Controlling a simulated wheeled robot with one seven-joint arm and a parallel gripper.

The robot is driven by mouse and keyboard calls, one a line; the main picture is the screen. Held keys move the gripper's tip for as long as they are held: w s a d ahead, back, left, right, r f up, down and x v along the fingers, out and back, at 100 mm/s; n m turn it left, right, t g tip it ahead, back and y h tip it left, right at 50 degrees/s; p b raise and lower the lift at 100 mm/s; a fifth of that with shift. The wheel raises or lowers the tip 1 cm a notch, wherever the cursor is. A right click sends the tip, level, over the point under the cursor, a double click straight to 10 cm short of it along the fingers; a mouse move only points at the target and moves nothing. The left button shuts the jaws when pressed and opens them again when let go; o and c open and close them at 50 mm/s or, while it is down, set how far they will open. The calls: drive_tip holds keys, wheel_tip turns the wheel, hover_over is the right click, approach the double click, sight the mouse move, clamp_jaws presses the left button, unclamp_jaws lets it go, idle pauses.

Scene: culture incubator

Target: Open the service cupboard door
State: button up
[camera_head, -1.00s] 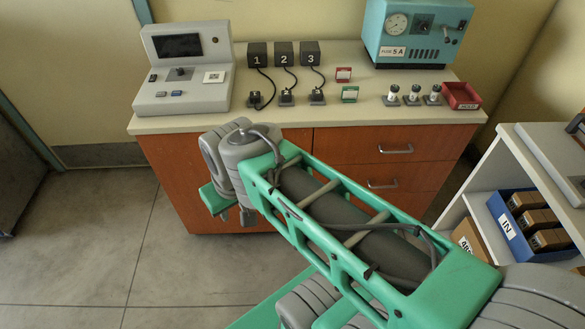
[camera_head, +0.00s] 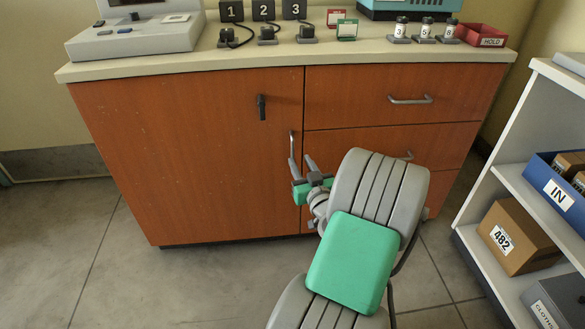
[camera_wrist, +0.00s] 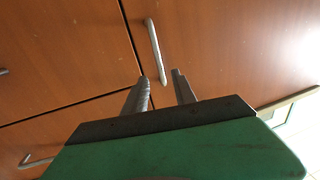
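The service cupboard door (camera_head: 200,160) is the large brown-orange panel on the left of the cabinet, and it is shut. Its upright silver bar handle (camera_head: 291,148) is near its right edge; it also shows in the wrist view (camera_wrist: 154,48). A small black latch or key (camera_head: 261,107) points downward higher on the door. My gripper (camera_head: 301,160) is open at the handle's lower end. In the wrist view its two fingertips (camera_wrist: 161,76) appear on either side of the handle's end. I cannot tell whether they touch it.
Drawers (camera_head: 400,95) with silver handles (camera_head: 410,100) are to the right of the door. The counter (camera_head: 330,52) above carries a console, numbered blocks and small vials. A white shelf (camera_head: 500,170) with boxes stands on the right. The floor (camera_head: 150,285) at left front is clear.

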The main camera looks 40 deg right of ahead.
sight(293, 149)
drive_tip(key=x, duration=0.7)
drive_tip(key=shift+w+d+r, duration=0.15)
drive_tip(key=shift+w, duration=0.2)
drive_tip(key=shift+c, duration=0.2)
clamp_jaws()
idle(0.8)
